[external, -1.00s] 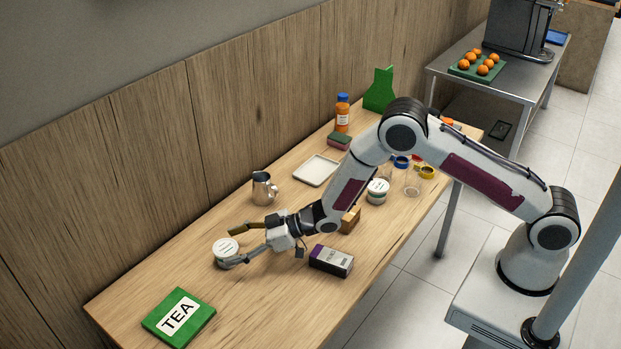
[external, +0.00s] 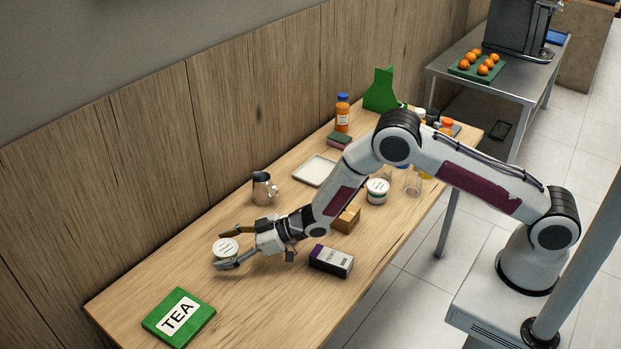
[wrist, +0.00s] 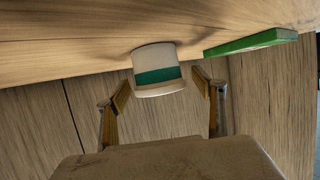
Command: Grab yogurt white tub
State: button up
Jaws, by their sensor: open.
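The white yogurt tub (external: 225,247) stands upright on the wooden table, left of my gripper. In the wrist view the tub (wrist: 157,72) shows a green band and appears upside down, near the middle. My gripper (external: 227,251) is open and low over the table, its fingers pointing at the tub. One finger is on each side of it in the external view. In the wrist view my gripper (wrist: 161,88) has its fingertips left and right of the tub, with gaps visible. I cannot tell how deep the tub sits between the fingers.
A green TEA box (external: 179,317) lies in front left. A dark carton (external: 331,260) and a brown block (external: 346,219) are near my wrist. A metal pitcher (external: 264,188) and white tray (external: 316,170) stand behind. Another white jar (external: 377,191) is right.

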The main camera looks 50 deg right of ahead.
aim_at(225, 247)
jog(key=c, duration=1.3)
jog(key=shift+o, duration=0.2)
jog(key=shift+r, duration=0.1)
jog(key=shift+r, duration=4.9)
